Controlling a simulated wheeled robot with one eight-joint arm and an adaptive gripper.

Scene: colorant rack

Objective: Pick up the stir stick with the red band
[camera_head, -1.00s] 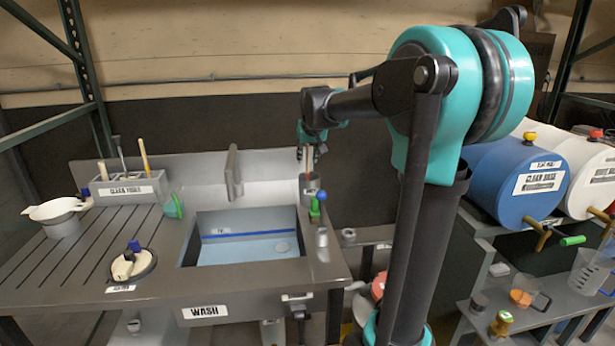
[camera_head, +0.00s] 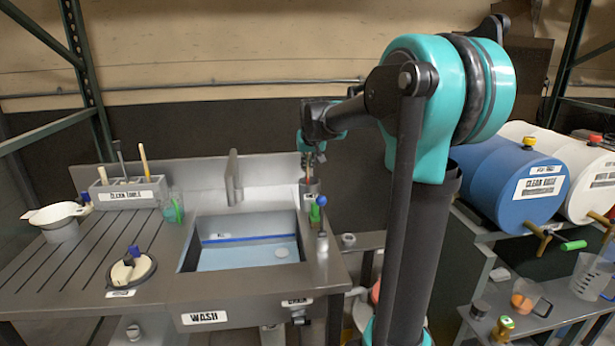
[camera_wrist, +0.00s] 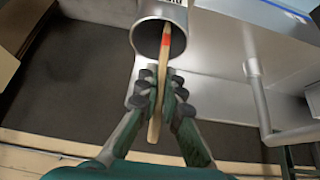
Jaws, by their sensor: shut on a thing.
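The stir stick with the red band (camera_wrist: 155,112) is a pale wooden stick in the wrist view. Its red band is near the upper end, at the mouth of a grey metal cup (camera_wrist: 146,38). My gripper (camera_wrist: 166,82) is shut on the stick below the band, with a finger on each side. The stick's far end reaches inside the cup's rim in this view; whether it touches the cup I cannot tell. In the head view my gripper (camera_head: 313,157) is just above the cup (camera_head: 310,187) at the sink's back right corner, and the stick is mostly hidden.
The wash sink (camera_head: 245,251) lies left of the cup, with a grey faucet (camera_head: 234,178) behind it. A green and blue bottle (camera_head: 315,212) stands in front of the cup. A clean tools holder (camera_head: 124,196) is at the left. Blue and white drums (camera_head: 503,184) stand at the right.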

